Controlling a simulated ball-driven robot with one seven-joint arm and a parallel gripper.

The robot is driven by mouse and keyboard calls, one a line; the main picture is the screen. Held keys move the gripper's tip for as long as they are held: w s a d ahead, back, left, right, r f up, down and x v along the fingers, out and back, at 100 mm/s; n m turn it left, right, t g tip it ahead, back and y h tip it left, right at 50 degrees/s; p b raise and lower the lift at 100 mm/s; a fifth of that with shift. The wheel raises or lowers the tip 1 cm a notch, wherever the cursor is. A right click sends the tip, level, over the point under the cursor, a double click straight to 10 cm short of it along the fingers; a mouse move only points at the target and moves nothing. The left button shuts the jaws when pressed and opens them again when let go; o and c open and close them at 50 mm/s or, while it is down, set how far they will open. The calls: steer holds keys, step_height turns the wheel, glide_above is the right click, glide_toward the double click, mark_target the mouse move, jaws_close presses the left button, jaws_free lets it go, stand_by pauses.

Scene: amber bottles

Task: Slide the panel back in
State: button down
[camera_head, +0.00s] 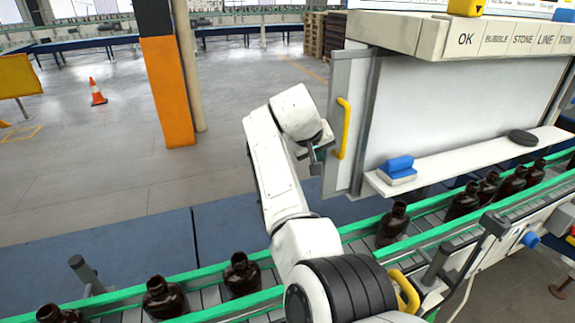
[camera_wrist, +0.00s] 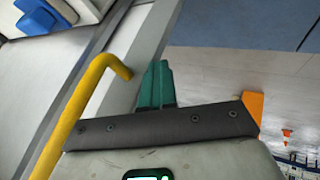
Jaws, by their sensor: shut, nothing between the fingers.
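The panel (camera_head: 352,72) is a pale grey upright sheet at the left end of the inspection station, with its edge jutting toward the open floor. Its yellow bar handle (camera_head: 345,128) stands upright on its face. In the wrist view the handle (camera_wrist: 84,100) runs diagonally at left, and the panel's pale edge (camera_wrist: 128,62) lies behind the fingers. My gripper (camera_head: 322,152) is just left of the handle and panel edge. Its green fingers (camera_wrist: 156,85) are together and empty, to the right of the handle. I cannot tell whether they touch the panel.
A white shelf (camera_head: 470,165) holds a blue-and-white block (camera_head: 397,168) and a dark disc (camera_head: 522,137). Below runs a green-railed conveyor (camera_head: 210,285) with several amber bottles (camera_head: 242,274). An orange-and-black pillar (camera_head: 167,90) stands at left, with open floor around it.

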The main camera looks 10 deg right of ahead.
mark_target(334, 150)
steer(key=shift+w+d, duration=0.2)
steer(key=shift+d, duration=0.55)
steer(key=shift+w+d, duration=0.15)
steer(key=shift+d, duration=0.55)
steer(key=shift+w+d, duration=0.2)
steer(key=shift+d, duration=0.55)
